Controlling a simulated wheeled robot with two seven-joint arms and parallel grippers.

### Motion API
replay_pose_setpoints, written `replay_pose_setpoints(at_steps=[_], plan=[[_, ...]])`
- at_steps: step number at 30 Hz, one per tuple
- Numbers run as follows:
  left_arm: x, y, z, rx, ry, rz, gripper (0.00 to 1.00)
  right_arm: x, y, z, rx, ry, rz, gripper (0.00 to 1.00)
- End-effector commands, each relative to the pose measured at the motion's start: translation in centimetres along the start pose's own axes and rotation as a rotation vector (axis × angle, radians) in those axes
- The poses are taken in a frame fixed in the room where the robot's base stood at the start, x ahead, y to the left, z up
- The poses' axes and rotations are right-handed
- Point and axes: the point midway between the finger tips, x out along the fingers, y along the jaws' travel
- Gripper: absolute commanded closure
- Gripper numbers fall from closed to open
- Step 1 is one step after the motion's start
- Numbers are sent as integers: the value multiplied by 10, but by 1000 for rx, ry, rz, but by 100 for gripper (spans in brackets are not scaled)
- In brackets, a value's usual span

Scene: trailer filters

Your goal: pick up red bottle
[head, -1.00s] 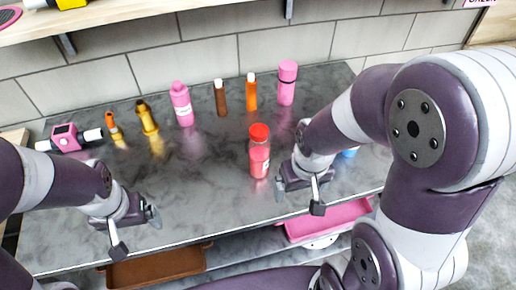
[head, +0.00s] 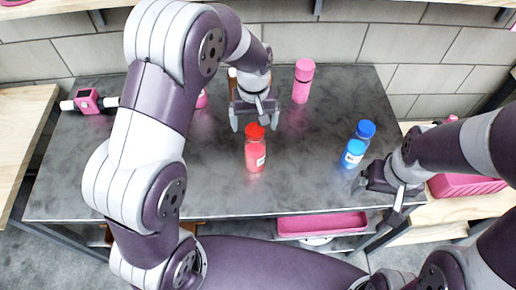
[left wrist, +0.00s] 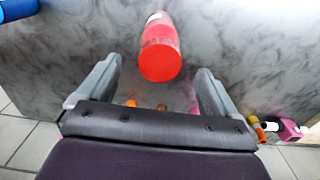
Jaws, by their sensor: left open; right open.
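The red bottle (head: 255,150) stands upright near the middle of the grey table (head: 215,190). In the left wrist view the red bottle (left wrist: 160,55) shows cap-first, ahead of and between the open fingers. My left gripper (head: 254,122) is open just behind the bottle's cap in the head view, and the bottle does not appear gripped. It also shows in the left wrist view (left wrist: 150,90). My right gripper (head: 384,198) is open and empty at the table's right front, just below the blue bottle.
A blue bottle (head: 357,146) stands right of the red one. A pink bottle (head: 303,82) stands at the back. A pink device (head: 88,101) lies at the far left. A pink tray (head: 322,223) is under the table's front edge. My left arm hides other bottles.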

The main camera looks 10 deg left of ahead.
Motion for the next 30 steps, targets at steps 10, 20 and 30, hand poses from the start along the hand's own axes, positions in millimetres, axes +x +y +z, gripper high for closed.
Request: replay_pose_setpoints(at_steps=[10,20,30], plan=[[52,-4,7,2,-2,-1,7,-14,0,-2,0,0,0,7],[64,-4,6,2,3,2,14,-14,0,-2,0,0,0,7],[64,-4,6,3,4,2,100,-14,0,-2,0,0,0,7]])
